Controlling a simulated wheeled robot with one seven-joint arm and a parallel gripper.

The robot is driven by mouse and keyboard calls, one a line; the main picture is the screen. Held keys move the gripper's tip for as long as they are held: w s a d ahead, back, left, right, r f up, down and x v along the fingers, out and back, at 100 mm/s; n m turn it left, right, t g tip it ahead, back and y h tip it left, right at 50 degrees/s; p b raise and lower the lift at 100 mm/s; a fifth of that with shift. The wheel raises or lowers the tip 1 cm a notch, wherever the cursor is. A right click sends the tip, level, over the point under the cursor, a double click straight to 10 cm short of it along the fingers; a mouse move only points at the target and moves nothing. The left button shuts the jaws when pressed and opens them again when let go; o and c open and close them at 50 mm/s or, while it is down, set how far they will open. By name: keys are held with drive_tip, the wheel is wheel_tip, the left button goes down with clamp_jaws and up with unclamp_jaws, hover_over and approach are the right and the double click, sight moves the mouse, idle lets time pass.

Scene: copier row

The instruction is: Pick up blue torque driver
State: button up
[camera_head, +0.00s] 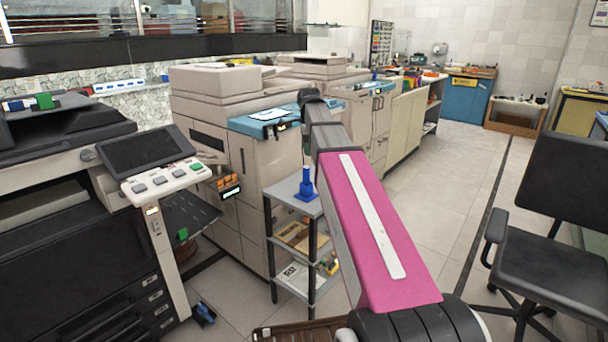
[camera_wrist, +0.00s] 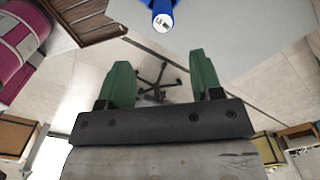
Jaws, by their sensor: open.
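The blue torque driver (camera_head: 306,184) stands upright on the grey top shelf of a small rack (camera_head: 283,191) in the head view. It has a wide base and a narrower upper part. In the wrist view, a blue piece with a pale, marked end (camera_wrist: 163,14) shows at the top edge, partly cut off, against a grey surface (camera_wrist: 215,35); it looks like the driver. My gripper (camera_wrist: 161,82) has two green fingers, spread apart with nothing between them. The blue piece lies beyond the fingertips, apart from them. In the head view my gripper cannot be made out.
Several copiers (camera_head: 215,150) line the left side behind the rack. A copier with a control panel (camera_head: 142,150) stands nearest at left. The rack's lower shelves hold small items. A black chair (camera_head: 550,200) stands at right. The floor (camera_head: 450,190) between is clear.

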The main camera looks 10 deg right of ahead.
sight(306, 167)
drive_tip(key=shift+w+f, duration=0.15)
wheel_tip(306, 167, down, 5)
drive_tip(key=shift+f, duration=0.15)
drive_tip(key=shift+w+a+f, duration=0.1)
drive_tip(key=shift+a+f, duration=0.1)
drive_tip(key=shift+f, duration=1.1)
drive_tip(key=shift+w+a+f, duration=0.1)
drive_tip(key=shift+a+f, duration=0.05)
drive_tip(key=shift+f, duration=1.15)
drive_tip(key=c, duration=1)
